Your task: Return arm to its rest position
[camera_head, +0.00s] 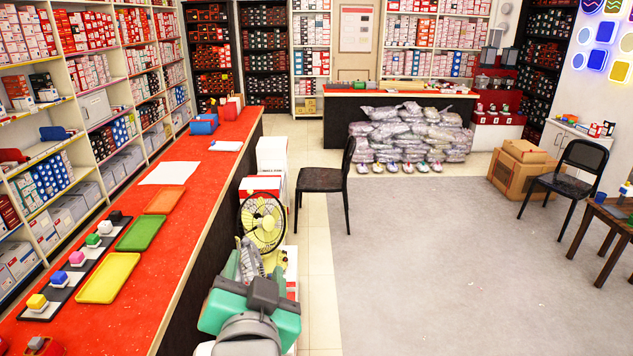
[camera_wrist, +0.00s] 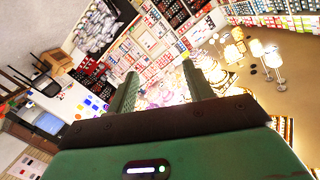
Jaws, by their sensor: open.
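My gripper (camera_wrist: 162,84) shows in the wrist view with its two dark green fingers spread apart. Nothing is between them; only the distant shop shows through the gap. In the head view, my green and grey arm (camera_head: 250,310) is at the bottom centre, right of the red counter (camera_head: 190,225). It is raised off the counter, apart from the things on it. The fingertips cannot be made out clearly in the head view.
Yellow (camera_head: 108,278), green (camera_head: 140,233) and orange (camera_head: 165,200) trays lie on the counter beside a strip of coloured blocks. A yellow fan (camera_head: 263,222) and stacked boxes stand close beyond my arm. A black chair (camera_head: 322,180) stands farther back.

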